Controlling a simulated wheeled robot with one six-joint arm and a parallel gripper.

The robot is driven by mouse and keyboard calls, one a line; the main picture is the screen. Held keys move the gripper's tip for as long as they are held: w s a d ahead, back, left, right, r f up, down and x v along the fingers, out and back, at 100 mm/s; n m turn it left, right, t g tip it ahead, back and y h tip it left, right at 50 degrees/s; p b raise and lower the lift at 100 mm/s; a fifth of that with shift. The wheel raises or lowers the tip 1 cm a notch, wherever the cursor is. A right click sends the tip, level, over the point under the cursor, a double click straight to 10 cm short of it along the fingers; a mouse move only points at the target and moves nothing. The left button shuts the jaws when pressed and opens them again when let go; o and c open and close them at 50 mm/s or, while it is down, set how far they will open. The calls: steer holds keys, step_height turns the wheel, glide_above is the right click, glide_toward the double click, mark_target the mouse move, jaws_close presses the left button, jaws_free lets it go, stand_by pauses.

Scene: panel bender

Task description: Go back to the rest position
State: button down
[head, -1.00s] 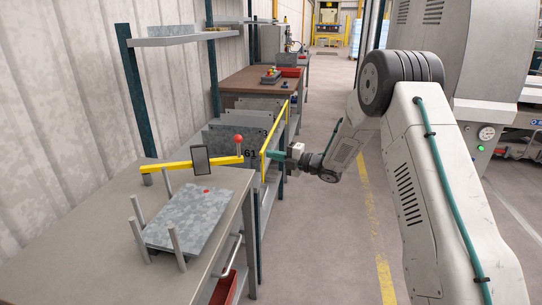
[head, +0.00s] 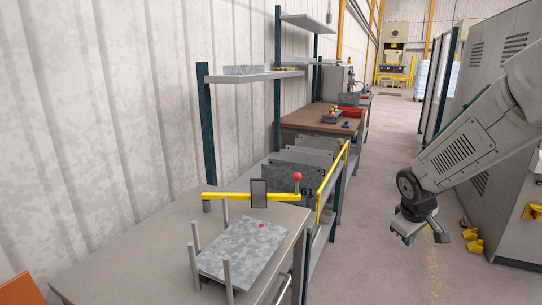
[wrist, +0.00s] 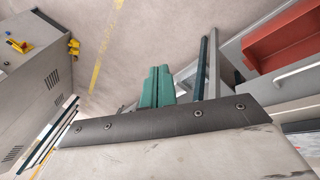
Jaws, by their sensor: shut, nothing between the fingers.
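My gripper (wrist: 157,72) shows in the wrist view as two teal fingers side by side, shut with nothing between them. In the head view my arm is bent at the right, with its wrist hanging over the aisle floor, right of the workbench (head: 120,262) and clear of it. The fingers are hard to make out there. A grey sheet (head: 240,250) with a red mark lies among upright pins on the bench.
Grey plates (head: 292,182) stand in a rack behind a yellow rail (head: 333,180). A grey cabinet (head: 510,165) stands at the right, with yellow blocks (head: 473,240) at its foot. The wrist view shows a red bin (wrist: 290,38). The aisle between is open.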

steer(key=s+a+r+m+y, duration=0.1)
steer(key=s+a+r, duration=0.2)
steer(key=s, duration=0.7)
steer(key=s+a+r+m+g+y, duration=0.1)
steer(key=s+r, duration=0.4)
steer(key=s, duration=0.5)
steer(key=s+a+r+m+g, duration=0.1)
steer(key=s+a+r+m, duration=0.2)
steer(key=s, duration=0.7)
steer(key=shift+s+a+r+y, duration=0.4)
steer(key=shift+a+r, duration=0.35)
steer(key=shift+a, duration=0.55)
